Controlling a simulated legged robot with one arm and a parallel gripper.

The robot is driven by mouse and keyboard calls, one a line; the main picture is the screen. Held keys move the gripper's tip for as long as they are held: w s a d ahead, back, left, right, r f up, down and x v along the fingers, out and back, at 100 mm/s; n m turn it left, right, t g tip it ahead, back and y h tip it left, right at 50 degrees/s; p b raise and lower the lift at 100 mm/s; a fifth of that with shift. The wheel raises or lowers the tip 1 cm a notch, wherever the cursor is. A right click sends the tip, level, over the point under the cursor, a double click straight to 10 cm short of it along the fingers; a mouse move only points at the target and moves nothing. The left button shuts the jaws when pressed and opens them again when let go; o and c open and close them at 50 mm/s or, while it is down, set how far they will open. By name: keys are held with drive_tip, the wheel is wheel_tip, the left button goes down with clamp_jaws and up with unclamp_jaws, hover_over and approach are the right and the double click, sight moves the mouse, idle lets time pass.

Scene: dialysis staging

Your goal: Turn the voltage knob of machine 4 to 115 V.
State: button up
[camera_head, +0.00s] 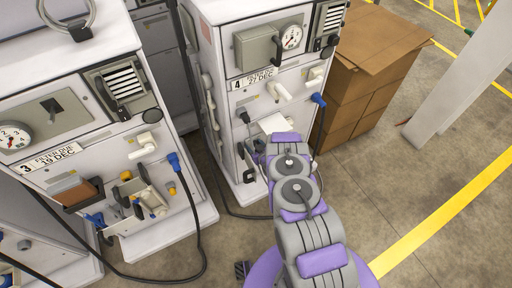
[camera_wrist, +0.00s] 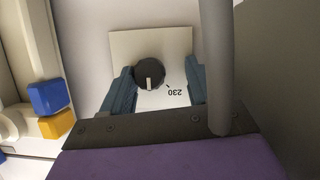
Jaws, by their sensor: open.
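Machine 4 (camera_head: 212,88) is the white cabinet with the label "4" and "27 DEC" in the head view. My arm reaches its lower front there and hides the knob and my fingertips. In the wrist view the dark round voltage knob (camera_wrist: 149,70) sits on a pale plate (camera_wrist: 180,44). Its white pointer points down in the picture. An upside-down "230" with a small tick is printed to the knob's lower right; no 115 mark is visible. My gripper (camera_wrist: 162,82) is open, with one blue-grey finger on each side of the knob. Whether either finger touches it cannot be told.
Machine 3 (camera_head: 104,122) stands at left, with a black cable (camera_head: 203,238) looping over the floor. Cardboard boxes (camera_head: 364,75) stand right of machine 4. Blue and yellow fittings (camera_wrist: 50,97) are left of my gripper in the wrist view.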

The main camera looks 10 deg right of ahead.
drive_tip(key=shift+a, duration=0.1)
drive_tip(key=shift+s+d, duration=0.1)
drive_tip(key=shift+d, duration=1.15)
drive_tip(key=c, duration=0.4)
drive_tip(key=shift+c, duration=0.8)
drive_tip(key=shift+a+r, duration=0.1)
drive_tip(key=shift+a, duration=0.7)
drive_tip(key=c, duration=0.4)
drive_tip(key=shift+d, duration=0.45)
drive_tip(key=shift+c, duration=0.2)
drive_tip(key=shift+a, duration=0.25)
drive_tip(key=shift+d, duration=0.1)
drive_tip(key=shift+r, duration=0.1)
